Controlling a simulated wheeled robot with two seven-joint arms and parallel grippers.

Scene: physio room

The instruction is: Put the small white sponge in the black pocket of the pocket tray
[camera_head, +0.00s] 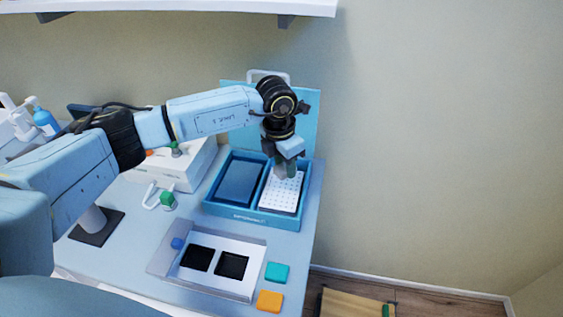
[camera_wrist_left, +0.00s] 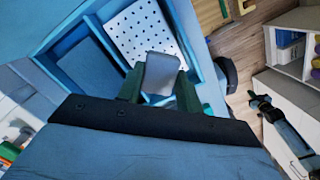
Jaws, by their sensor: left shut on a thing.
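My left gripper (camera_head: 285,170) is over the right half of the blue two-part tray. In the left wrist view its green-padded fingers are shut on a small greyish-white block (camera_wrist_left: 160,74), which looks like the small white sponge. The block is above or at the near part of the white perforated panel (camera_head: 281,192); I cannot tell whether it touches. A light grey tray (camera_head: 245,289) with two square black pockets, left (camera_head: 197,258) and right (camera_head: 232,265), lies nearer on the table. Both pockets look empty. Part of a blue and black arm (camera_wrist_left: 275,112), probably my right one, shows in the wrist view.
The blue tray's left compartment (camera_head: 240,181) is dark blue. A teal block (camera_head: 277,272) and an orange block (camera_head: 269,301) lie right of the grey tray. A blue knob (camera_head: 177,243) is at its left. A white box (camera_head: 178,168) stands behind. The table ends at the right.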

